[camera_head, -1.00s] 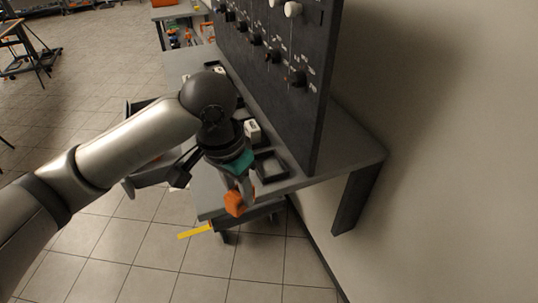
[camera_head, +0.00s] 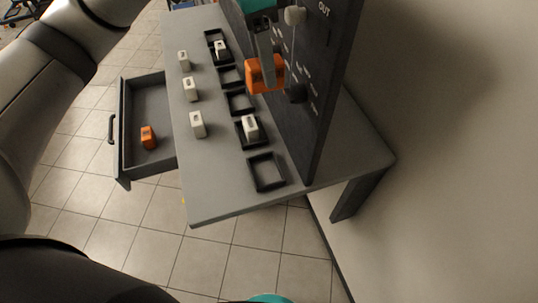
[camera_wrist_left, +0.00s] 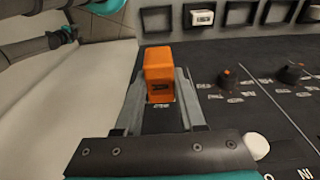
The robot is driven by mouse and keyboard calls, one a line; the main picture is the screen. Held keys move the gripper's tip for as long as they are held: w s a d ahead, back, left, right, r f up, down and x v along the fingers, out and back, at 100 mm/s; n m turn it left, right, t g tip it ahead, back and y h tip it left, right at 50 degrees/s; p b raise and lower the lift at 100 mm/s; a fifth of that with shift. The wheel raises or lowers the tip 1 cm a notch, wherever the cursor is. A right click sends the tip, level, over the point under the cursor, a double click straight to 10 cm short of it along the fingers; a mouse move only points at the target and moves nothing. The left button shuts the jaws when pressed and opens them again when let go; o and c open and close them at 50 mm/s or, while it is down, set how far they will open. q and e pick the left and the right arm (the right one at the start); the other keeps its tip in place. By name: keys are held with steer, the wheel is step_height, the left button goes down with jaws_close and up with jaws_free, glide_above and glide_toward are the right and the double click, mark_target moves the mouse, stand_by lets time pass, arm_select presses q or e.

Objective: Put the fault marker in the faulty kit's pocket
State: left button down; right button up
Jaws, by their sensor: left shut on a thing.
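My left gripper (camera_head: 264,62) is shut on an orange block, the fault marker (camera_head: 268,78), in front of the dark upright panel. The wrist view shows the marker (camera_wrist_left: 158,72) between the two fingers (camera_wrist_left: 160,88), with a dark letter on its face. Black-rimmed pockets run along the table beside the panel. The nearest pocket (camera_head: 254,178) is empty. The one behind it holds a white block (camera_head: 251,128). Another white block (camera_head: 221,47) sits at a far pocket. The right gripper is out of view.
White blocks (camera_head: 197,124) stand in a row on the grey table (camera_head: 215,190). An open drawer (camera_head: 152,98) on the left holds another orange block (camera_head: 149,137). The panel (camera_head: 325,90) with knobs rises beside the pockets; a wall is on the right.

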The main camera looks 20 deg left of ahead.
mark_target(260, 90)
arm_select(q)
steer(key=f, duration=0.4)
steer(key=s+f, duration=0.1)
steer(key=f, duration=0.2)
steer(key=shift+b, duration=0.35)
steer(key=f+b, duration=0.1)
steer(key=f, duration=1.4)
steer(key=shift+w+f, duration=0.1)
steer(key=shift+w, duration=0.1)
step_height(260, 90, down, 4)
steer(key=shift+f+b, duration=0.2)
steer(key=shift+b, duration=0.25)
steer(key=shift+f, duration=0.1)
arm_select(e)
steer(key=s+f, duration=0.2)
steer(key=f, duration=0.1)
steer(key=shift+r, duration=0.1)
arm_select(q)
steer(key=c, duration=0.8)
jaws_free()
steer(key=shift+f, duration=0.1)
steer(key=r, duration=0.4)
steer(key=a+r+p, duration=0.1)
steer(key=r, duration=0.3)
steer(key=s+r, duration=0.1)
steer(key=r, duration=0.3)
steer(key=shift+a+r, duration=0.1)
steer(key=shift+a, duration=0.15)
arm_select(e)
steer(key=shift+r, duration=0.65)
